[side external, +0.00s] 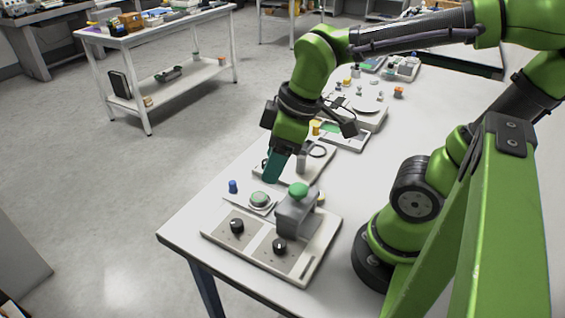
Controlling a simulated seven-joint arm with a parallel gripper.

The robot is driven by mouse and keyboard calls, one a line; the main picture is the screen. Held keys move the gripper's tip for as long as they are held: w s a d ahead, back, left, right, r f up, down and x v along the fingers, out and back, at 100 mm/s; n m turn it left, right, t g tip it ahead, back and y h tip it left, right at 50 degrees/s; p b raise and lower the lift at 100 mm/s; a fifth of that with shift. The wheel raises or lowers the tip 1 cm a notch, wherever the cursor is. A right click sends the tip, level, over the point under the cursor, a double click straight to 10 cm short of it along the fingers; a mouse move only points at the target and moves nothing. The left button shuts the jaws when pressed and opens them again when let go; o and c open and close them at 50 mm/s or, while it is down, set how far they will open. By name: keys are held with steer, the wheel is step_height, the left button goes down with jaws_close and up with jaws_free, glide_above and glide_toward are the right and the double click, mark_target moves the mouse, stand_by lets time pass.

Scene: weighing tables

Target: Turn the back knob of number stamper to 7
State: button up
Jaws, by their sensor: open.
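The number stamper appears to be the pale flat device (215,239) at the near end of the table. Two black knobs sit on its top, one at the left (236,226) and one at the right (279,246). A grey block with a green dome button (298,190) stands at its rear. The dial marks are too small to read, and I cannot tell which knob is the back one. My gripper (273,179) points down beyond the stamper, apart from both knobs. It is open, with nothing visible held; its fingers partly overlap in this view.
A round green-topped item on a pale plate (250,207) and a small blue peg (233,186) stand just behind the stamper. A scale (366,112) and several small items lie farther back. My arm's base is at the right. The table's left front corner is clear.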

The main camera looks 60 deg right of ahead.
steer(key=d+r+m+t, duration=0.1)
steer(key=m, duration=0.2)
steer(key=d+r+m+t, duration=0.1)
steer(key=m, duration=0.2)
steer(key=d+r+m+t, duration=0.1)
steer(key=d+m, duration=0.1)
steer(key=shift+s+r+m+t+y, duration=0.15)
steer(key=shift+r+m+t+y, duration=0.15)
steer(key=shift+m+y, duration=0.1)
steer(key=n+g, duration=0.5)
steer(key=n, duration=0.1)
glide_above(279, 243)
steer(key=w+a, duration=0.1)
steer(key=w, duration=0.2)
step_height(279, 243, down, 4)
steer(key=f, duration=0.1)
steer(key=s+a+f+n+g+h, duration=0.25)
steer(key=a+n+h, duration=0.35)
steer(key=n, duration=0.5)
steer(key=d+f, duration=0.2)
steer(key=f, duration=0.2)
steer(key=d+f+n, duration=0.1)
steer(key=d+f, duration=0.1)
steer(key=f, duration=0.3)
steer(key=d+f+n, duration=0.1)
steer(key=d+f, duration=0.1)
steer(key=f, duration=0.3)
steer(key=shift+s+d+f+g, duration=0.15)
steer(key=shift+s+d+g, duration=0.05)
steer(key=shift+g, duration=0.15)
